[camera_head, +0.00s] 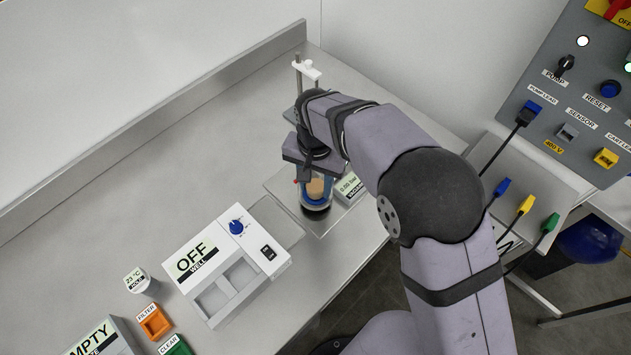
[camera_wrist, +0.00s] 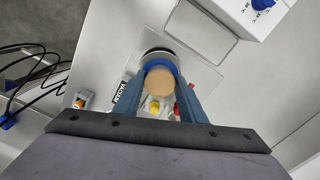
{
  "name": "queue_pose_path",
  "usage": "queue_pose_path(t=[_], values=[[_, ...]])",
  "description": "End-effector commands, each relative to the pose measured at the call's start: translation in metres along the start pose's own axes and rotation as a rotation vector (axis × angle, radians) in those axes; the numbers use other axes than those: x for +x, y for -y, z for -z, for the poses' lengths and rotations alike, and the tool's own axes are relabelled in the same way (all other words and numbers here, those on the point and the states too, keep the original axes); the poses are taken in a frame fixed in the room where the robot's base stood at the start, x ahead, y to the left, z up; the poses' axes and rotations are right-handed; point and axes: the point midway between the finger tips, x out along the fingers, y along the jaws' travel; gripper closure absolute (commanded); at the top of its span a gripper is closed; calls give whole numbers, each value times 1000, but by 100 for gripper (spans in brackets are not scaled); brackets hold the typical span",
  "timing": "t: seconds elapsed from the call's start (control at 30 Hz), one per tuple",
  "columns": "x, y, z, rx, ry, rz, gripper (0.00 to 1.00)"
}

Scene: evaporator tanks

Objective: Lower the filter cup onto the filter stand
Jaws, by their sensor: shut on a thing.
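The filter cup (camera_wrist: 164,82) has a tan round top and a blue band, and it sits between the two fingers of my gripper (camera_wrist: 162,98) in the wrist view. My gripper is shut on it. In the head view the cup (camera_head: 317,187) shows as a tan and blue piece below my gripper (camera_head: 308,170). A dark-topped, clear round piece (camera_head: 316,210), apparently the filter stand, is directly under the cup. My gripper and the cup hide most of it, and I cannot tell whether they touch.
A small gauge box (camera_head: 350,187) stands close right of the cup. A rod post with a white clamp (camera_head: 306,68) stands behind. A white well unit (camera_head: 225,262) marked OFF is at front left. The left counter is clear.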

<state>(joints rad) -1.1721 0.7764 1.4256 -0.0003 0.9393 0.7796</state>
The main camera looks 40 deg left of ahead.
Motion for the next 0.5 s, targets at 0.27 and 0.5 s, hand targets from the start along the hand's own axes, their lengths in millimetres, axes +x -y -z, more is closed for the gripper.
queue_pose_path(t=[0.27,0.5], values=[[0,0,0,0,0,0,44],[0,0,0,0,0,0,41]])
